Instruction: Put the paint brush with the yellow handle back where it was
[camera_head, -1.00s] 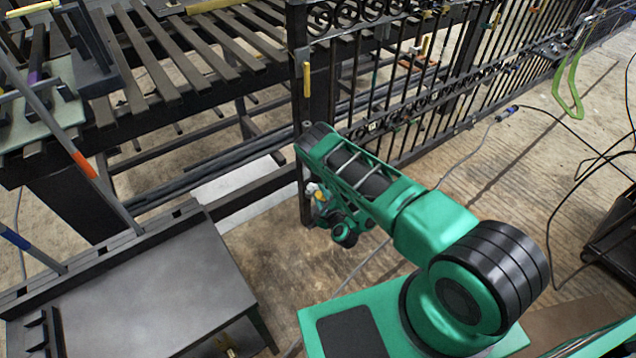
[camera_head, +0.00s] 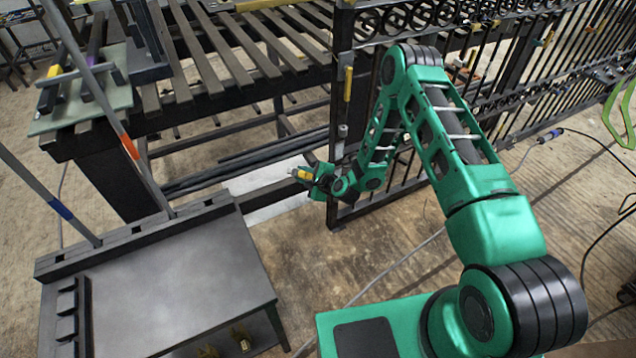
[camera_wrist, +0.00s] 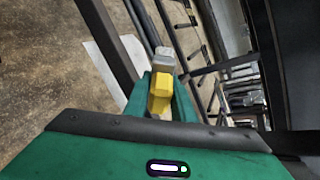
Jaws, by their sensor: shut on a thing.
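The paint brush has a yellow handle with a pale grey end beyond it. In the wrist view the yellow handle (camera_wrist: 160,92) stands between my two green fingers, with the grey end pointing away from me. My gripper (camera_wrist: 160,100) is shut on it. In the head view the brush (camera_head: 304,174) shows small at the tip of my gripper (camera_head: 309,178), just left of the dark gate post. It is held in the air, below the level of the slatted table. The part of the handle deep between the fingers is hidden.
The dark gate (camera_head: 385,100) stands right of and behind my gripper. A yellow piece (camera_head: 348,84) is on its post. A slatted metal table (camera_head: 185,100) stands at the back left. A low dark table (camera_head: 180,285) is at the lower left, with long poles beside it.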

